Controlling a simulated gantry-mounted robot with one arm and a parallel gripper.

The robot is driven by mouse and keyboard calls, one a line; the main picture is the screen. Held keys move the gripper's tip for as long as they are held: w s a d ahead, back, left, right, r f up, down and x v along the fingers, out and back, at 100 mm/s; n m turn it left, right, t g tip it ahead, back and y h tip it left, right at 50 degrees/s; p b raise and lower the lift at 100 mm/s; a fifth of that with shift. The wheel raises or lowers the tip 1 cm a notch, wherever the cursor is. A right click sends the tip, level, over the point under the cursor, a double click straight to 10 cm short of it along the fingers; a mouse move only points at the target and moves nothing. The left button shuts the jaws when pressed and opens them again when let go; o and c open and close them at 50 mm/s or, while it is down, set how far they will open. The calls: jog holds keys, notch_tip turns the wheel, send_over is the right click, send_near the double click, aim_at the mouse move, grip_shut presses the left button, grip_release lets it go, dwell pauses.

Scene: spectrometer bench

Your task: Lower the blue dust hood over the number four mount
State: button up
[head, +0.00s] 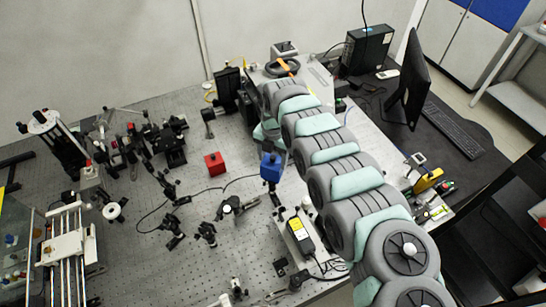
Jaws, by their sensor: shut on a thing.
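The blue dust hood (270,169) is a small blue box right of the middle in the head view. My gripper (268,150) is directly above the hood and shut on its top. The fingers are small and partly hidden by my arm. The hood appears upright above the bench, but its height over the surface is hard to tell. Several dark optical mounts stand on the bench, one (207,232) below and left of the hood and another (231,205) closer to it. No numbers are readable, so I cannot tell which is the number four mount.
A red block (215,164) sits left of the hood on the perforated bench (150,262). A yellow-faced device (299,232) lies below right of the hood. A thin black cable crosses the bench. My arm covers much of the right side, before the monitor (415,80).

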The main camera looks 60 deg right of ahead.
aim_at(273, 164)
jog(key=shift+f+b, duration=0.65)
jog(key=shift+f, duration=0.8)
jog(key=shift+f, duration=0.2)
jog(key=o, duration=1.4)
notch_tip(273, 164, up, 10)
jog(key=shift+f+b, duration=0.1)
jog(key=shift+b, duration=0.65)
jog(key=shift+r, duration=0.5)
